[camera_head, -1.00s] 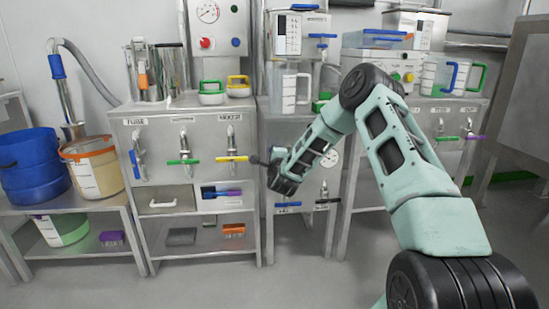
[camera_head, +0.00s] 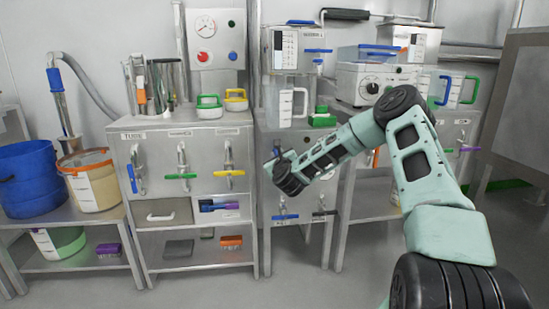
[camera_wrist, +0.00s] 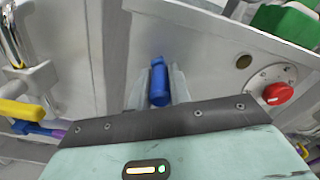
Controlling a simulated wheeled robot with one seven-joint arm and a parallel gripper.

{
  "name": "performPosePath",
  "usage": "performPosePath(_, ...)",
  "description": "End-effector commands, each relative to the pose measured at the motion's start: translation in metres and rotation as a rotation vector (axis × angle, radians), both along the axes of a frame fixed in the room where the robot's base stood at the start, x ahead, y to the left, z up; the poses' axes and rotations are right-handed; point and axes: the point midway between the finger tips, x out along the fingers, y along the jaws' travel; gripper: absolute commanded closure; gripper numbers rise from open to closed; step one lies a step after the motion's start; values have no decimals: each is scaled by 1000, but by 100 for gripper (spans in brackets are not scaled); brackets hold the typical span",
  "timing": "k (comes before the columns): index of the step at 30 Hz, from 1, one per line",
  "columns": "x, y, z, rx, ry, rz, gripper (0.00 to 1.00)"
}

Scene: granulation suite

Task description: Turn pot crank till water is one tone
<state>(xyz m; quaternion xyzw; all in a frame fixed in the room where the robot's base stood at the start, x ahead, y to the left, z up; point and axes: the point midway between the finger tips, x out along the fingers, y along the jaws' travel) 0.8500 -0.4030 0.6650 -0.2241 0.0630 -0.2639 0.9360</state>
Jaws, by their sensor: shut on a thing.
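My gripper (camera_wrist: 159,100) is shut on a blue handle (camera_wrist: 159,74), which stands between its two fingers in the wrist view. In the head view my gripper (camera_head: 277,163) is in front of the middle steel cabinet (camera_head: 300,140), with a small blue part at its tip. What the handle is fixed to is hidden. I cannot make out which thing is the crank's pot, and no water surface shows clearly.
A red knob (camera_wrist: 278,94) on a round plate is to the right of the handle. A yellow lever (camera_head: 229,172) is on the left cabinet, near my gripper. A clear jug (camera_head: 285,105) stands on the middle cabinet. A blue tub (camera_head: 28,180) is far left.

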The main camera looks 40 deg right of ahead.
Motion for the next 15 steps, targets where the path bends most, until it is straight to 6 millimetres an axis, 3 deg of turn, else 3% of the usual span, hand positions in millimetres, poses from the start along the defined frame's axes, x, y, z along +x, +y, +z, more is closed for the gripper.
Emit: performPosePath(15,-9,-14,7,230,-140,-3,100)
